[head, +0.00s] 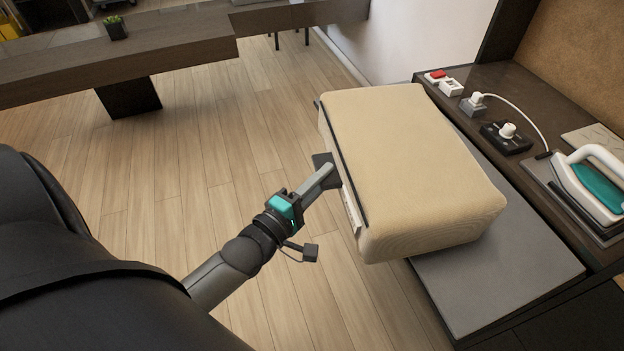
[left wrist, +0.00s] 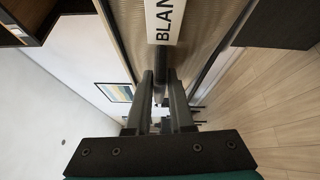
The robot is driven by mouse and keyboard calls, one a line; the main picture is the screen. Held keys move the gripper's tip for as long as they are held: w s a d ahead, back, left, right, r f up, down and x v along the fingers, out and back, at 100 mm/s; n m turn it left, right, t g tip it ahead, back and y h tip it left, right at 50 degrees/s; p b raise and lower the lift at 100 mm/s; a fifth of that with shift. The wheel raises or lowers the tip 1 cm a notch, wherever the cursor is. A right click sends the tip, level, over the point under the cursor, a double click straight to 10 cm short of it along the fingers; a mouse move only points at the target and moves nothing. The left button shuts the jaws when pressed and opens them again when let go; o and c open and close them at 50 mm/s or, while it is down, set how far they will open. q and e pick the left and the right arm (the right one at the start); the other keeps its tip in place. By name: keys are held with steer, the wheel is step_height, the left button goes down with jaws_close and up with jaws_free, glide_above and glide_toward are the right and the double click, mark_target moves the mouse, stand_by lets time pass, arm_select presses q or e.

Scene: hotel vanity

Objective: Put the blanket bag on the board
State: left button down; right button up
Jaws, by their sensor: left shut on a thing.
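The blanket bag (head: 415,165) is a large beige padded block with a dark seam and a white label on its left side. Part of that label, with the letters "BLAN", shows in the left wrist view (left wrist: 163,20). My left gripper (head: 326,172) is at the bag's left side, shut on a dark strap or handle of the bag. The grey board (head: 505,285) shows under and to the right of the bag. The bag covers much of the board and overhangs its left edge. I cannot tell whether it touches the board. My right gripper is not in view.
A dark counter (head: 555,145) runs along the right. It bears a white and teal iron (head: 594,185), a black socket box with a white plug (head: 506,137), and a red switch piece (head: 437,76). Open wood floor (head: 190,190) lies to the left.

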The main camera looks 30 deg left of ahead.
mark_target(347, 212)
arm_select(q)
steer(key=shift+w+d+b, duration=0.65)
steer(key=shift+w+d, duration=0.55)
steer(key=shift+w, duration=0.3)
steer(key=shift+w+d+b, duration=0.65)
steer(key=shift+w+d, duration=0.5)
steer(key=shift+w, duration=0.3)
steer(key=shift+w+d+f+b, duration=0.1)
steer(key=shift+w+d+b, duration=0.65)
steer(key=shift+w+d, duration=0.35)
steer(key=shift+w+d+f+b, duration=0.1)
steer(key=shift+w+d+b, duration=0.65)
steer(key=shift+w, duration=0.5)
steer(key=shift+f+b, duration=0.55)
steer(key=shift+f, duration=0.4)
steer(key=c, duration=0.8)
jaws_free()
steer(key=shift+f, duration=0.15)
steer(key=shift+o, duration=0.4)
steer(key=shift+s+f, duration=0.1)
steer(key=shift+f, duration=0.25)
steer(key=s, duration=0.5)
steer(key=s+a+p, duration=0.1)
steer(key=s, duration=0.4)
steer(key=s+p, duration=0.1)
steer(key=s, duration=0.4)
steer(key=shift+a+r, duration=0.2)
steer(key=shift+a, duration=0.2)
